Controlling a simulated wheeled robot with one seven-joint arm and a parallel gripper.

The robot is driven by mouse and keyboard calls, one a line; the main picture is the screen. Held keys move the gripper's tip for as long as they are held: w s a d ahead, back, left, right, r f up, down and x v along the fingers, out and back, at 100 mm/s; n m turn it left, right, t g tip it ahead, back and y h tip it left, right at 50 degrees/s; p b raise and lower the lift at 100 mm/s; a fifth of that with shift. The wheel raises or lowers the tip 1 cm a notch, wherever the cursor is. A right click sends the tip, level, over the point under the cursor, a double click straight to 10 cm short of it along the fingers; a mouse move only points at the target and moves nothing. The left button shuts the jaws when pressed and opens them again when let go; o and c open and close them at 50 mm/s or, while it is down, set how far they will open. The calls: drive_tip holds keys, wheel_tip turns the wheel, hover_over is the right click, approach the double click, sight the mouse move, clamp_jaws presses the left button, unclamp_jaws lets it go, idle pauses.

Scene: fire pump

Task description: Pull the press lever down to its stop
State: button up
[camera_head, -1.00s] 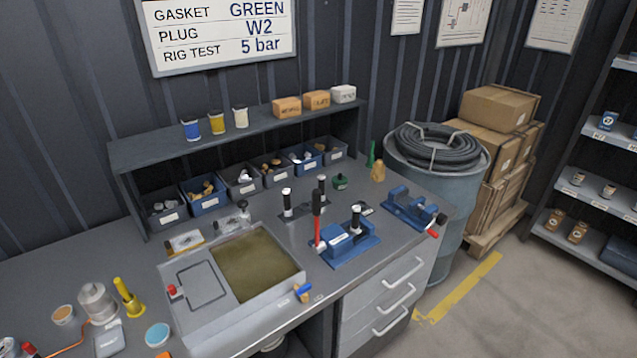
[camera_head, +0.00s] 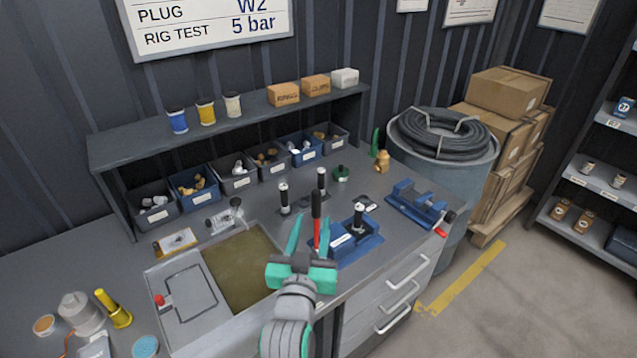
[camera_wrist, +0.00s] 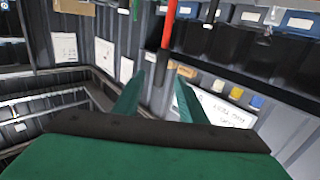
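The press lever (camera_head: 317,232) has a red shaft and a black grip. It stands nearly upright at the left side of the blue press (camera_head: 345,245) on the bench. My gripper (camera_head: 310,218) is open in front of the press, with its green fingers at either side of the lever in the picture. In the wrist view the lever (camera_wrist: 169,28) appears upside down, its black grip lined up with the gap between my fingertips (camera_wrist: 159,82). No contact is visible, and the depth between fingers and lever is hard to judge.
A grey tray (camera_head: 170,335) with an olive panel lies left of my gripper. Black-handled posts (camera_head: 284,200) stand behind the lever. A blue vise (camera_head: 415,204) is to the right. Bins (camera_head: 238,179) line the back under a shelf (camera_head: 150,140).

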drive_tip(key=shift+w+r, duration=0.65)
drive_tip(key=shift+r, duration=0.2)
drive_tip(key=shift+w, duration=0.25)
drive_tip(key=w+d, duration=0.1)
drive_tip(key=w, duration=0.9)
drive_tip(key=shift+d, duration=0.35)
clamp_jaws()
